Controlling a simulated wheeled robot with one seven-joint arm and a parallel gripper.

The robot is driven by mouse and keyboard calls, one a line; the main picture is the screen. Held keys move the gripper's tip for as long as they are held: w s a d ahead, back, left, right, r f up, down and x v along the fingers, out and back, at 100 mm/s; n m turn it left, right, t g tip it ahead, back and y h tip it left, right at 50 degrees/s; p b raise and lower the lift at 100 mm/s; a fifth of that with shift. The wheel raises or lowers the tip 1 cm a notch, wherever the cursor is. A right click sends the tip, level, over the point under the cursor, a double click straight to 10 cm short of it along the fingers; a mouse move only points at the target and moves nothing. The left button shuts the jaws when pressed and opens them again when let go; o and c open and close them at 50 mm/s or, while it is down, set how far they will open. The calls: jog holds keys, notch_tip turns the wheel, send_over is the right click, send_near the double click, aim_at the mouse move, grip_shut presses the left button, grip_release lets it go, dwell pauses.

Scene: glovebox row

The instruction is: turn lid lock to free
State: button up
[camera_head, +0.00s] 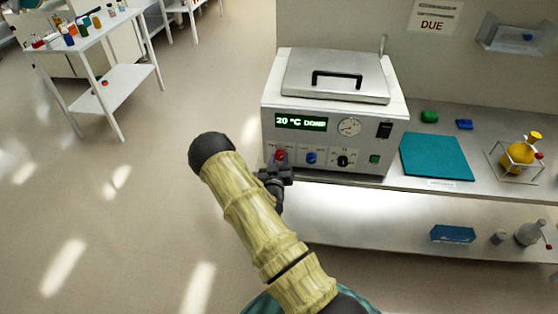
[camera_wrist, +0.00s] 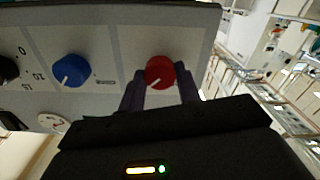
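The grey instrument (camera_head: 335,110) stands on the bench with its flat lid (camera_head: 336,76) down. Its front has a red knob (camera_head: 280,156), a blue knob (camera_head: 311,158) and a black knob (camera_head: 343,160). In the wrist view the red knob (camera_wrist: 160,72) sits between the dark fingers of my gripper (camera_wrist: 161,88), one at each side, with no clear gap. Its pale pointer mark slants down-left there. The blue knob (camera_wrist: 71,70) is beside it, left. My gripper (camera_head: 274,172) partly covers the red knob's label in the head view, so I cannot read it.
A lit display (camera_head: 301,122) and a round gauge (camera_head: 349,127) are above the knobs. A teal mat (camera_head: 436,157) and a yellow flask (camera_head: 520,155) in a wire stand are to the right. A white table (camera_head: 92,45) with bottles stands far left; the floor between is clear.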

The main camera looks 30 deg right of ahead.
jog(key=shift+n, duration=0.3)
jog(key=n+b, duration=0.2)
jog(key=n, duration=0.2)
jog(key=shift+a+f, duration=0.1)
jog(key=shift+f, duration=0.05)
jog(key=n+b, duration=0.2)
jog(key=n, duration=0.2)
jog(key=shift+n, duration=0.3)
jog(key=n+b, duration=0.1)
jog(key=n, duration=0.3)
jog(key=shift+n+b, duration=0.85)
jog(key=shift+n, duration=1.65)
jog(key=o, duration=1)
